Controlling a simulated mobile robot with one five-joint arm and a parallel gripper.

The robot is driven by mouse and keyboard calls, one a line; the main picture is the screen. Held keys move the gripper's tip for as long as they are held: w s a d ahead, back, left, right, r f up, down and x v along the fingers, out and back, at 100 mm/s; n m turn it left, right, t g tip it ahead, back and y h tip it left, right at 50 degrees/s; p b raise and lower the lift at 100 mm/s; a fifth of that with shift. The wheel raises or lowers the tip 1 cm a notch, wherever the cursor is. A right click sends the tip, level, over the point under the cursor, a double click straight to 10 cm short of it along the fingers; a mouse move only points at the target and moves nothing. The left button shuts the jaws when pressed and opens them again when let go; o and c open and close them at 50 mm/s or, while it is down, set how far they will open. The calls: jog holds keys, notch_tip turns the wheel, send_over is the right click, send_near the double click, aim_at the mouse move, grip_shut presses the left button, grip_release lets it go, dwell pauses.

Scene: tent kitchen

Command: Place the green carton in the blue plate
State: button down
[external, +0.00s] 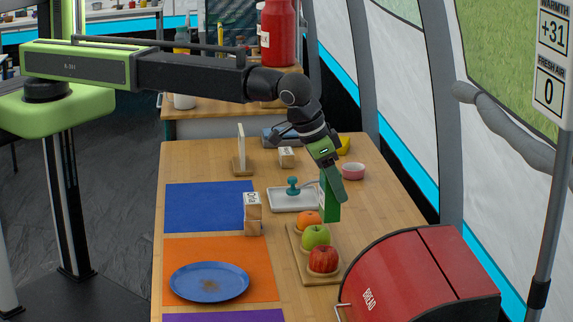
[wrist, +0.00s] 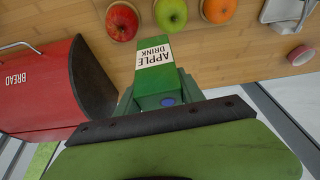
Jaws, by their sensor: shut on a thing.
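The green carton (wrist: 155,80), with a white label reading "APPLE DRINK", is between the fingers of my gripper (wrist: 160,95) in the wrist view. My gripper is shut on it. In the external view my gripper (external: 335,190) is over the right part of the table, just behind the fruit, and partly covers the green carton (external: 326,207). I cannot tell whether the carton touches the table.
A board with an orange (external: 308,217), a green apple (external: 315,237) and a red apple (external: 323,260) lies between plate and red bread box (external: 415,280). A white tray (external: 290,200) and pink bowl (external: 353,171) are farther back.

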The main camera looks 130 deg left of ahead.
jog(key=s+d, duration=0.6)
jog(key=d, duration=0.7)
jog(key=s+d, duration=0.7)
jog(key=d, duration=0.6)
jog(key=s+d, duration=0.6)
jog(key=d, duration=0.7)
jog(key=b, duration=1.1)
send_over(208, 294)
jog(key=shift+m, duration=0.4)
notch_tip(208, 294, down, 11)
jog(key=shift+w+r, duration=0.1)
jog(key=shift+r, duration=0.05)
jog(key=c, duration=0.7)
grip_release()
jog(key=shift+r, duration=0.1)
jog(key=shift+r+p, duration=0.1)
jog(key=shift+p, duration=0.2)
